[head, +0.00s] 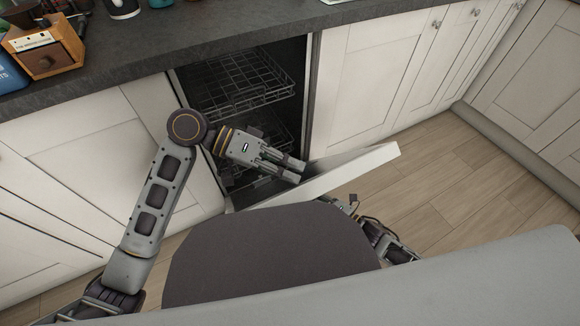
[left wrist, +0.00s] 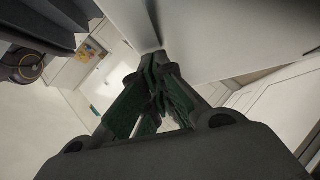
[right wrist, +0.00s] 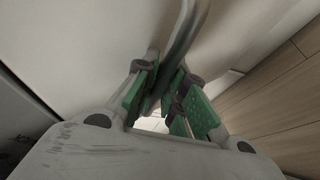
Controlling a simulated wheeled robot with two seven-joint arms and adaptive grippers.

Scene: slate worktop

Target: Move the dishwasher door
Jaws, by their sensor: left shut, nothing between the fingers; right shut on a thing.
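The dishwasher door (head: 352,172) is partly open, tilted out from the dishwasher opening. Its white edge shows in the head view, and much of it is hidden behind my body. My left gripper (head: 298,171) is shut and empty, at the door's inner side in front of the racks; in the left wrist view its fingertips are close to a pale panel (left wrist: 225,35). I cannot tell if they touch. My right gripper (right wrist: 160,85) is shut on the curved door handle (right wrist: 187,32) on the door's outer side. In the head view it is mostly hidden.
Wire racks (head: 240,85) sit inside the dishwasher. The slate worktop (head: 200,35) above holds a wooden coffee grinder (head: 45,55) and other items at the left. White cabinets (head: 370,75) flank the opening. The wooden floor (head: 470,190) at right is clear.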

